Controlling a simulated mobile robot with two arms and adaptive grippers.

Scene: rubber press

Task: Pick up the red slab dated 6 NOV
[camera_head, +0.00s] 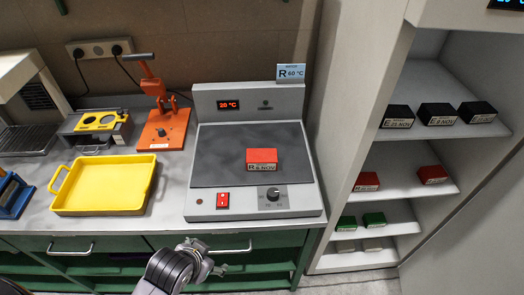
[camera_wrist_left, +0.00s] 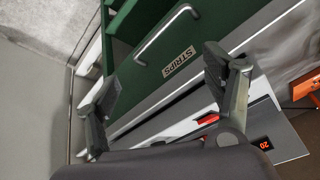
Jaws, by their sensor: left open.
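A red slab (camera_head: 262,157) lies on the dark plate of the grey heating press (camera_head: 199,166). Its white front label seems to read R 6 NOV, in small print. Two more red slabs stand on a shelf at the right: one (camera_head: 367,180) with a label too small to read surely, and one (camera_head: 432,174) farther right. My left gripper (camera_head: 206,258) is in front of the bench's front edge, below and left of the slab on the plate, and apart from it. In the left wrist view its two fingers (camera_wrist_left: 165,88) are spread with nothing between them.
A yellow tray (camera_head: 148,190) and an orange hand press (camera_head: 163,130) stand left of the heating press. The shelf unit (camera_head: 338,165) at the right also holds black and green slabs. A green drawer marked STRIPS (camera_wrist_left: 165,50) is below the bench top.

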